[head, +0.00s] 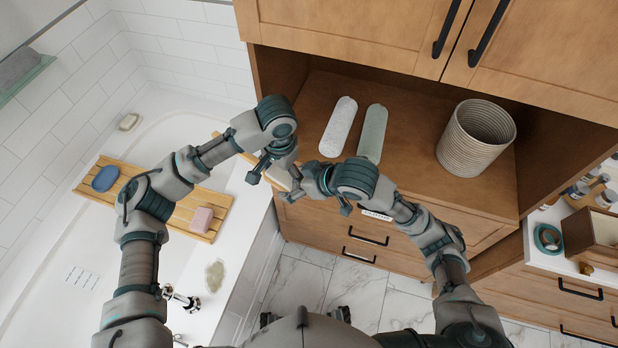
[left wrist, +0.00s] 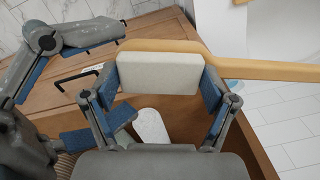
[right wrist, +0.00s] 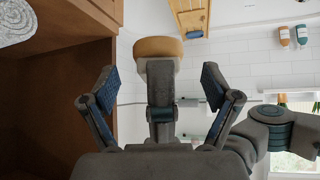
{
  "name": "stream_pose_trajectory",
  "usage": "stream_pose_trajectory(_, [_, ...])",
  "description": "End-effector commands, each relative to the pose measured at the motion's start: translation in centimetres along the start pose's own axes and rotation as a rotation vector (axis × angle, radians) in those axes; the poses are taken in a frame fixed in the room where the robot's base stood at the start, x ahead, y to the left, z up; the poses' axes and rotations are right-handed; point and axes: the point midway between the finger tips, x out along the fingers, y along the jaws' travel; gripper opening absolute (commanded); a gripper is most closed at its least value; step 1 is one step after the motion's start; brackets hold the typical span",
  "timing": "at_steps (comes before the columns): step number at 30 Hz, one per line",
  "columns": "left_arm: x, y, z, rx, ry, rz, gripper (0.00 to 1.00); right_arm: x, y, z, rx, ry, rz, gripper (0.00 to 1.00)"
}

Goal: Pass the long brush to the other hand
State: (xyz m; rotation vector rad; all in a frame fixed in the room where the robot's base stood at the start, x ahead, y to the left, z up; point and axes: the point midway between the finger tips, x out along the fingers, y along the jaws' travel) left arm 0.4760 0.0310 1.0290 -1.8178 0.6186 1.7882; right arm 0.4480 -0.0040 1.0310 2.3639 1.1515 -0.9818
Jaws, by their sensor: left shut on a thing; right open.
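The long brush has a pale bristle block (left wrist: 158,74) and a wooden handle (left wrist: 265,68) that runs right in the left wrist view. My left gripper (left wrist: 165,95) is shut on the bristle block, one finger on each side. In the head view the brush head (head: 279,179) is partly hidden by my grippers, and the handle (head: 217,135) shows behind my left wrist. My right gripper (right wrist: 160,90) is open; the wooden end of the brush head (right wrist: 158,47) and a left finger appear between its fingers, and I cannot tell whether they touch.
A grey-green rounded item (head: 373,133), a white speckled one (head: 338,127) and a ribbed basket (head: 476,138) stand on the cabinet shelf. A wooden bath tray (head: 170,205) with a pink soap (head: 202,220) and a blue item (head: 105,179) spans the tub. Cabinet doors overhang the shelf.

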Motion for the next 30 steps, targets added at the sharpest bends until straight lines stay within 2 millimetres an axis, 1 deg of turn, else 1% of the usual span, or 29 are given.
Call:
stream_pose_trajectory(1, [0.0, 0.0, 0.0, 0.0, 0.001, 0.0, 0.46, 0.7, -0.1, 0.0, 0.001, -0.002, -0.003, 0.88])
stream_pose_trajectory(3, [0.0, 0.0, 0.0, 0.0, 0.001, 0.0, 0.46, 1.5, 0.0, 0.1, 0.001, -0.002, -0.001, 0.88])
stream_pose_trajectory(6, [-0.1, 0.0, 0.0, 0.0, 0.001, 0.0, 0.46, 2.1, 0.0, 0.0, 0.001, 0.0, -0.002, 0.88])
stream_pose_trajectory(10, [-0.1, 0.0, 0.0, 0.0, 0.001, 0.0, 0.46, 2.5, 0.0, 0.0, 0.0, 0.0, 0.0, 0.88])
stream_pose_trajectory(16, [-0.1, 0.0, 0.0, 0.0, 0.001, 0.0, 0.46, 2.5, 0.0, 0.0, 0.0, 0.0, 0.0, 0.88])
stream_pose_trajectory(17, [-0.1, 0.0, 0.0, 0.0, 0.001, 0.0, 0.46, 2.5, 0.0, 0.0, 0.0, 0.0, 0.0, 0.8])
stream_pose_trajectory(18, [0.0, 0.0, 0.0, 0.0, 0.001, 0.0, 0.46, 2.5, 0.0, 0.0, 0.0, 0.0, 0.0, 0.7])
stream_pose_trajectory(20, [0.0, 0.0, 0.0, 0.0, 0.001, 0.0, 0.46, 2.5, 0.0, 0.0, 0.0, 0.0, 0.0, 0.55])
stream_pose_trajectory(21, [0.0, 0.0, 0.0, 0.0, 0.001, 0.0, 0.46, 2.5, 0.0, 0.0, 0.0, 0.0, 0.0, 0.45])
stream_pose_trajectory(23, [-0.1, 0.0, 0.0, 0.0, 0.001, 0.0, 0.46, 2.5, 0.0, 0.0, 0.0, 0.0, -0.001, 0.3])
stream_pose_trajectory(24, [-0.1, 0.0, 0.0, 0.0, 0.001, 0.0, 0.46, 2.5, 0.0, 0.0, 0.0, 0.0, -0.001, 0.2])
stream_pose_trajectory(25, [-0.1, 0.0, 0.0, 0.0, 0.001, 0.0, 0.46, 2.5, 0.0, 0.0, 0.0, 0.0, -0.001, 0.2])
stream_pose_trajectory(26, [-0.1, 0.0, 0.0, 0.0, 0.002, 0.0, 0.9, 2.4, 0.0, 0.0, 0.0, 0.001, -0.001, 0.19])
stream_pose_trajectory(27, [-0.1, 0.0, 0.0, 0.0, 0.002, 0.0, 1.0, 2.4, -0.1, 0.0, -0.001, 0.001, -0.002, 0.19])
stream_pose_trajectory(30, [-0.1, 0.0, 0.0, 0.0, 0.001, 0.0, 1.0, 2.4, 0.0, 0.0, -0.001, 0.001, -0.001, 0.19])
